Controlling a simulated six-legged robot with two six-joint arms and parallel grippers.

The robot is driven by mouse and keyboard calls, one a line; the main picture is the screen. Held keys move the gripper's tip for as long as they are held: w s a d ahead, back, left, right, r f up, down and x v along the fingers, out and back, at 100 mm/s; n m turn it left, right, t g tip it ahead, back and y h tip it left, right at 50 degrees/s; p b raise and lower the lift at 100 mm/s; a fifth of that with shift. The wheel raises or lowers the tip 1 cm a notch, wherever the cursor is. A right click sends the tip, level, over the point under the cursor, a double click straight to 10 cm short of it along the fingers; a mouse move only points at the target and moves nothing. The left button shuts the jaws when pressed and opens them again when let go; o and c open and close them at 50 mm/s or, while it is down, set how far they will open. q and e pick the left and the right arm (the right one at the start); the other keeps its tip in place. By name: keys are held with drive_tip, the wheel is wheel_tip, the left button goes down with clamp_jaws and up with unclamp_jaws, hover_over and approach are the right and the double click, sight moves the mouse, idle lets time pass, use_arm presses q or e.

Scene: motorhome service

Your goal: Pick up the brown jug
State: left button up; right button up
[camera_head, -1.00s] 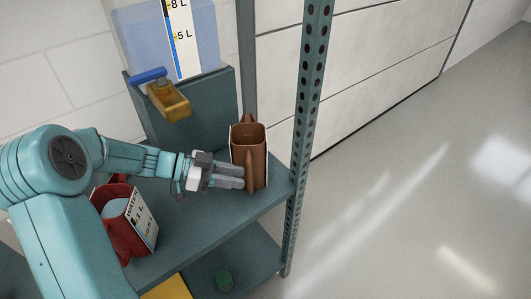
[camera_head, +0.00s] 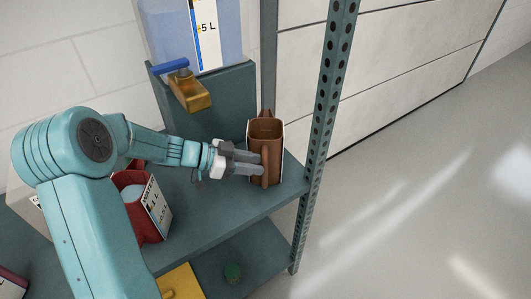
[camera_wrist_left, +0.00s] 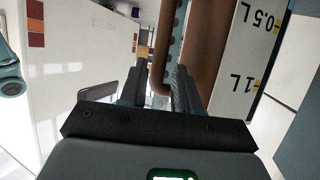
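The brown jug (camera_head: 274,133) stands upright on the teal shelf near its right corner post, its handle (camera_head: 265,163) facing my left arm. It also shows in the left wrist view (camera_wrist_left: 205,45), with a white scale label on its side. My left gripper (camera_head: 257,163) is level with the handle. In the left wrist view its fingers (camera_wrist_left: 160,88) are apart, with the handle (camera_wrist_left: 163,50) between their tips. A gap shows between the fingers, and I cannot tell whether they touch the handle. My right gripper is in neither view.
A red jug (camera_head: 131,188) with a scale label stands on the shelf (camera_head: 205,220) to the left, close to my left forearm. A tank with a brass tap (camera_head: 190,93) stands behind. The perforated post (camera_head: 328,90) rises right of the brown jug.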

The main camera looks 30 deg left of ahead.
sight(265, 186)
use_arm(q)
drive_tip(key=x, duration=0.3)
drive_tip(key=shift+s+d, duration=0.1)
drive_tip(key=shift+w+d+f, duration=0.2)
drive_tip(key=shift+w, duration=0.15)
drive_tip(key=shift+s+r, duration=0.1)
drive_tip(key=shift+s, duration=0.05)
drive_tip(key=shift+c, duration=0.6)
clamp_jaws()
drive_tip(key=shift+r, duration=0.1)
